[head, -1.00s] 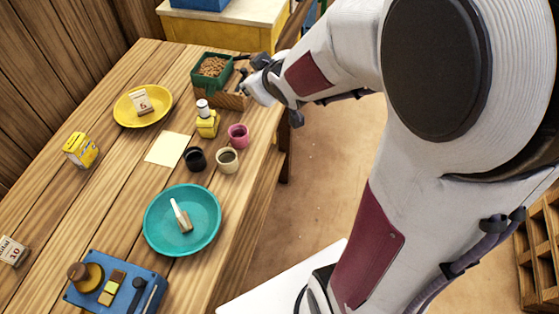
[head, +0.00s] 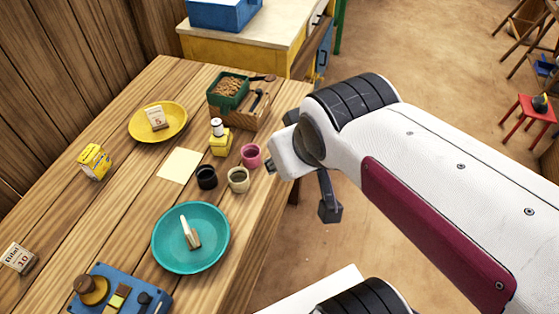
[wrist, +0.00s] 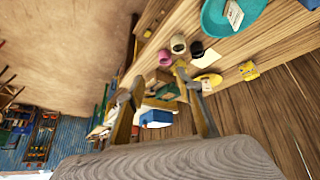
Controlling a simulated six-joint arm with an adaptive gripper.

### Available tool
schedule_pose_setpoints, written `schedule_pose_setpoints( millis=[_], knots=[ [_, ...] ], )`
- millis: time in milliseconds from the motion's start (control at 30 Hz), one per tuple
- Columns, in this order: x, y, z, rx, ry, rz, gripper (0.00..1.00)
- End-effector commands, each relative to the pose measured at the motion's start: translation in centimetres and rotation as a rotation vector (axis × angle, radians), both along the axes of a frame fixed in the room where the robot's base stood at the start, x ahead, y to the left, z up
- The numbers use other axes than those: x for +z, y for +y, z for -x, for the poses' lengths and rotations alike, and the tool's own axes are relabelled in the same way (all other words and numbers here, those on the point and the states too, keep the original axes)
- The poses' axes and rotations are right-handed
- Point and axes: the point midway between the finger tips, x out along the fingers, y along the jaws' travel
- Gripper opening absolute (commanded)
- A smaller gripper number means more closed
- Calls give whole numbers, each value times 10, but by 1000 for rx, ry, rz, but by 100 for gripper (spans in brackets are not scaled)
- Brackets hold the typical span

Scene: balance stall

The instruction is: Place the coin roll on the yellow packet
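A yellow packet (head: 95,161) with a printed label stands at the left of the wooden table; it also shows in the wrist view (wrist: 249,71). A small white cylinder with a dark band (head: 217,128), possibly the coin roll, stands upright at a yellow block (head: 220,144) near the table's middle; I cannot tell whether it rests on it or behind it. My gripper (wrist: 160,83) is open in the wrist view, with nothing visible between its fingers. In the head view my arm's end is beyond the table's right edge, right of the cups, and its fingers are mostly hidden.
Black (head: 206,177), cream (head: 238,180) and pink (head: 251,156) cups stand close to the yellow block. A teal plate (head: 166,255), a yellow plate (head: 137,133), a paper sheet (head: 179,165), a green container (head: 222,101) and a blue device (head: 150,297) are around. Bare wood surrounds the packet.

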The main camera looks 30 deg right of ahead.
Motion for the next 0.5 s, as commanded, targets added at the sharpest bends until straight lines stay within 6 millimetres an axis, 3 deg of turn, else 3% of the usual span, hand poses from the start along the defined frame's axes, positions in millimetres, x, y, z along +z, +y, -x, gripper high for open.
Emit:
schedule_pose_setpoints(
  millis=[200, 500],
  knots=[
    [1, 19, 41, 2, 53, -61, 36],
    [0, 25, 56, 5, 78, -84, 36]
  ],
)
